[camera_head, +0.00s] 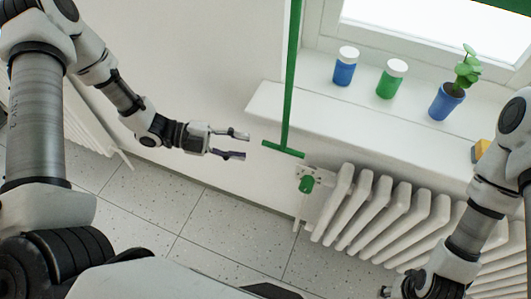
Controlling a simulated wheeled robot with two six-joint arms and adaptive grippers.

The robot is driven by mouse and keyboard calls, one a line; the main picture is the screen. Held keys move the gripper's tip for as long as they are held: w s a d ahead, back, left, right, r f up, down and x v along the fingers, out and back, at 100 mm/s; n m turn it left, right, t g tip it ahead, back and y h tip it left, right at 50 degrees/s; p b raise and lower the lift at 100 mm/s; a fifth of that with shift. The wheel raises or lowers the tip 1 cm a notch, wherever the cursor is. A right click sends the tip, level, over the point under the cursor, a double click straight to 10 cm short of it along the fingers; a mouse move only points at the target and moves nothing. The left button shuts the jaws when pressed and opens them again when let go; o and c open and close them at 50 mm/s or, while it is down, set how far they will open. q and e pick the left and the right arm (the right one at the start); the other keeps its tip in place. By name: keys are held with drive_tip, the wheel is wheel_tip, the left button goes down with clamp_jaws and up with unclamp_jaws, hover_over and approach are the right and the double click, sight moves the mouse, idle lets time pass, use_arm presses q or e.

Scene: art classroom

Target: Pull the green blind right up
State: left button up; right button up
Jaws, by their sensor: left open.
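The green blind shows as a strip along its lower edge (490,4) at the top right, above the window. A green pull rod (291,75) hangs down from the top of the picture in front of the wall and sill. It ends in a green crossbar handle (283,149). My left gripper (247,145) is open and empty, just left of the crossbar, with its fingers pointing at it and a small gap between. My right arm is at the right edge. Its gripper (388,291) is only partly seen at the bottom, and its fingers are unclear.
A white window sill (310,125) juts out behind the rod. On it stand a blue jar (344,70), a green jar (389,82) and a plant in a blue pot (445,103). Below is a white radiator (375,215) with a green valve knob (307,184), close under the crossbar.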

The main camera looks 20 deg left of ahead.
sight(262, 143)
use_arm(q)
drive_tip(key=x, duration=0.5)
drive_tip(key=r+x, duration=0.1)
drive_tip(key=x, duration=0.1)
drive_tip(key=shift+w+d, duration=0.35)
drive_tip(key=shift+w, duration=0.15)
drive_tip(key=shift+w+a+f, duration=0.1)
drive_tip(key=shift+w, duration=0.1)
clamp_jaws()
